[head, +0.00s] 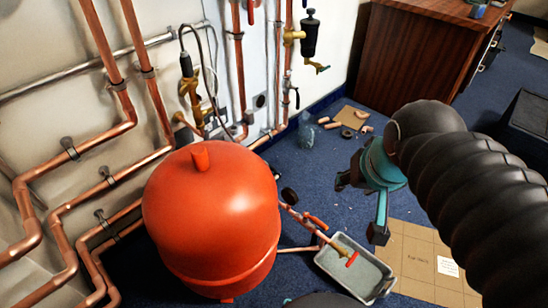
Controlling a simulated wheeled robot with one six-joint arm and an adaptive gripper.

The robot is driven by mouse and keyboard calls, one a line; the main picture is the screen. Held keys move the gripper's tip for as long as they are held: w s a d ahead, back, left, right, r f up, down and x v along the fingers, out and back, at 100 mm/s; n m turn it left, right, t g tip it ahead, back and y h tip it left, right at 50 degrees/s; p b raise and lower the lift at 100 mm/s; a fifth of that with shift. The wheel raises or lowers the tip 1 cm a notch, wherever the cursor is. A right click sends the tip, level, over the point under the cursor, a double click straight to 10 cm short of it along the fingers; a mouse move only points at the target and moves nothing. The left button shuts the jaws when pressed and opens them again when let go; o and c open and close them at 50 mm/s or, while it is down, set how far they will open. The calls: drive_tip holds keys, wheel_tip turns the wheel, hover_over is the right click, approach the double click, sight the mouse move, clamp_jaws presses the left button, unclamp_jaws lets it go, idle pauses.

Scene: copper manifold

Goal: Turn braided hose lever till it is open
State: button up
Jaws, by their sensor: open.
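A braided-looking hose (291,212) runs from the right side of the red tank (215,215) down toward a grey tray (325,262). One red lever (316,222) sits beside the hose line, between tank and tray. A second red lever (352,259) is at a brass fitting over the tray. I cannot tell which lever is the braided hose's own. My gripper (360,208) is open and empty, with teal and black fingers. In the picture it is right of the first lever and above the tray, apart from both levers.
Copper pipes (103,178) run along the left wall. A flattened cardboard sheet (415,262) lies right of the tray. Pipe offcuts and a small cardboard piece (352,116) lie on blue carpet. A wooden cabinet (408,50) stands at the back.

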drive_tip(key=w+a+m+g+y, duration=0.1)
drive_tip(key=w+a+m, duration=0.2)
drive_tip(key=w+m, duration=0.75)
drive_tip(key=m+g+y+p, duration=0.2)
drive_tip(key=m+g+y, duration=0.15)
drive_tip(key=m, duration=1.25)
hover_over(273, 169)
drive_tip(key=d, duration=0.6)
wheel_tip(273, 169, down, 32)
drive_tip(key=r, duration=0.1)
drive_tip(key=shift+t, duration=0.35)
drive_tip(key=x, duration=1.4)
drive_tip(key=shift+s+a+f, duration=0.15)
drive_tip(key=shift+s+f, duration=0.1)
clamp_jaws()
